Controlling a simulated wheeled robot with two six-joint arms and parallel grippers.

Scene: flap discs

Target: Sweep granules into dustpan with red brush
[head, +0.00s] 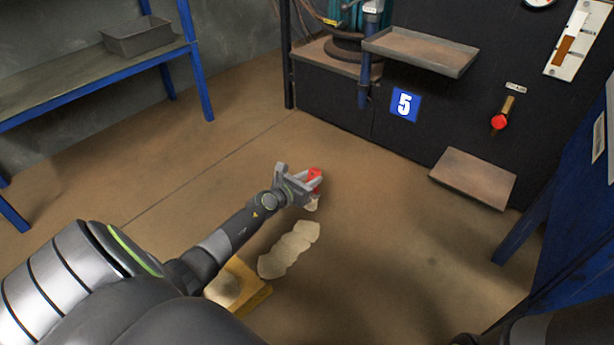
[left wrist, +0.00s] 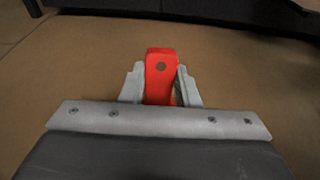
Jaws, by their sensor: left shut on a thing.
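My left gripper (head: 304,182) is shut on the red brush (head: 316,176), just above or at the floor; the exact height is hard to tell. Pale bristles show below the red part. In the left wrist view the brush's red handle (left wrist: 160,77) stands between the two grey fingers (left wrist: 160,88). The pale granules (head: 289,249) lie in a lumpy elongated patch on the floor, nearer to me than the brush. A yellow dustpan (head: 262,294) lies at the near end of the patch, partly hidden by my left arm. My right gripper is not in view.
A dark cabinet (head: 440,125) with a blue "5" sign (head: 404,104) stands at the back. A metal plate (head: 475,178) sits low before it. Blue-legged shelving (head: 200,85) stands at left, a blue structure (head: 570,220) at right. The brown floor (head: 400,250) is clear around the granules.

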